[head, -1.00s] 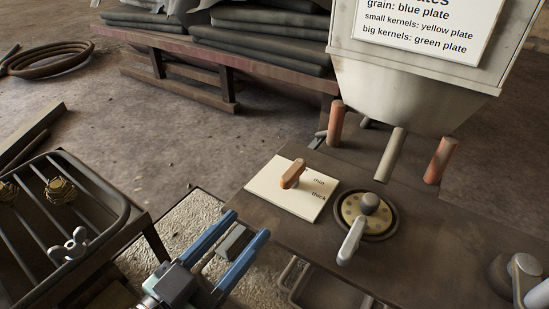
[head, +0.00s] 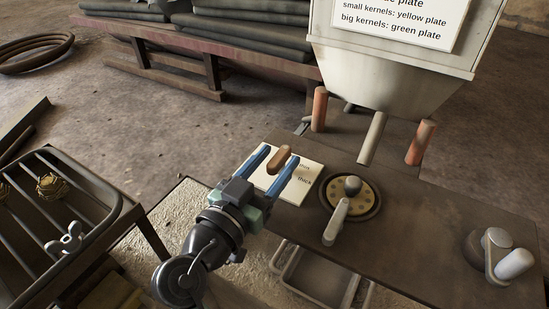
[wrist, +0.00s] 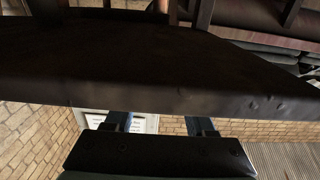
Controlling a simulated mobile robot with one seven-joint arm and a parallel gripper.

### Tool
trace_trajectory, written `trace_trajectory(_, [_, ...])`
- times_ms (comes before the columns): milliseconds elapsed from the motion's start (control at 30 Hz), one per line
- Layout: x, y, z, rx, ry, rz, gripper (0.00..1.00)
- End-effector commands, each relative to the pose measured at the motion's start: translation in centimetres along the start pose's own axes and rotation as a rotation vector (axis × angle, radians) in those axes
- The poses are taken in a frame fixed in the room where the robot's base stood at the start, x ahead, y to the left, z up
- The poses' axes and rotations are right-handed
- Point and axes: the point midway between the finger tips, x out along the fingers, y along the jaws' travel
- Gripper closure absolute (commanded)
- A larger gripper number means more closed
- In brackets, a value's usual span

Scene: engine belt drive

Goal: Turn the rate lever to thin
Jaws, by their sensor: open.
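The rate lever (head: 280,158) is an orange-brown handle on a cream plate (head: 316,169) at the table's near left corner. The plate is marked "thin", with "thick" below it, to the right of the lever. My gripper (head: 281,154) is open in the head view, with one blue finger on each side of the lever as seen there. I cannot tell whether the fingers touch it or are at its height. In the wrist view, both blue fingers show low in the picture before a large dark surface, and the lever cannot be made out for sure.
A round plate with holes (head: 352,196) and a pale handle (head: 337,222) lies right of the lever. A hopper (head: 380,75) stands behind on posts. A crank (head: 495,252) is at the right. A barred rack (head: 60,200) stands at the left.

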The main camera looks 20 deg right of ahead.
Motion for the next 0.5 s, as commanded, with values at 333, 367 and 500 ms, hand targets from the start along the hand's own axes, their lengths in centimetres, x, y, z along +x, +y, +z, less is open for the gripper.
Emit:
trace_trajectory(333, [0.14, 0.00, -0.01, 0.001, 0.001, 0.000, 0.58])
trace_trajectory(367, [0.13, 0.00, -0.01, 0.000, 0.001, 0.000, 0.63])
trace_trajectory(500, [0.12, -0.01, -0.02, 0.000, 0.001, 0.000, 0.88])
